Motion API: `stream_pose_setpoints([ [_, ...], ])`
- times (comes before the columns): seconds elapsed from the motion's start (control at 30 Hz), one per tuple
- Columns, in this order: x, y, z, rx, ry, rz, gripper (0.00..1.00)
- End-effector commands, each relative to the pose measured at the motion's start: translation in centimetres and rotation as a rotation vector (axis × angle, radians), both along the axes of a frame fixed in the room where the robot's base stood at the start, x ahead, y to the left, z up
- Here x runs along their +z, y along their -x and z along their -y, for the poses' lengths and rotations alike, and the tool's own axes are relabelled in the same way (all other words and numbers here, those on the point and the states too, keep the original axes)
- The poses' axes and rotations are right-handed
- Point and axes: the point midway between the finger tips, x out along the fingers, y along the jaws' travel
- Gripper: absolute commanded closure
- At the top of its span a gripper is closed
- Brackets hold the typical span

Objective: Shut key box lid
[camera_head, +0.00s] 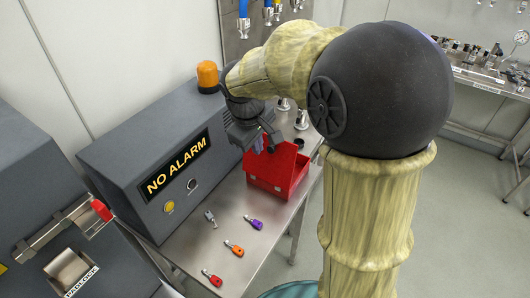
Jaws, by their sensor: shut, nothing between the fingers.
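The red key box (277,187) stands on the steel table, right of the grey alarm cabinet. Its red lid (279,160) appears raised and tilted, not lying flat. My gripper (262,143) is at the lid's upper edge, pointing down. Its fingers are shut with nothing between them. I cannot tell whether they touch the lid. My gripper and wrist hide part of the lid's top and the far side of the box.
The grey NO ALARM cabinet (150,170) with an orange beacon (207,76) stands close on the left. Several tagged keys, including purple (254,222), orange (234,249) and red (212,278), lie on the steel table (200,245). A padlock station (70,270) is at lower left.

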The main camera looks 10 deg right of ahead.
Motion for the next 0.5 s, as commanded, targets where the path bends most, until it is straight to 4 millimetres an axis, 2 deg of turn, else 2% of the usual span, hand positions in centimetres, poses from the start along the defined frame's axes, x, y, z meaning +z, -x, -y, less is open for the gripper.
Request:
stream_pose_setpoints([
  [0.03,0.4,-1.0,-0.5,0.04,0.027,-0.001,1.0],
  [0.17,1.6,-2.1,-0.9,0.099,0.072,-0.009,1.0],
  [0.5,1.9,-2.3,-1.2,0.116,0.082,-0.01,1.0],
])
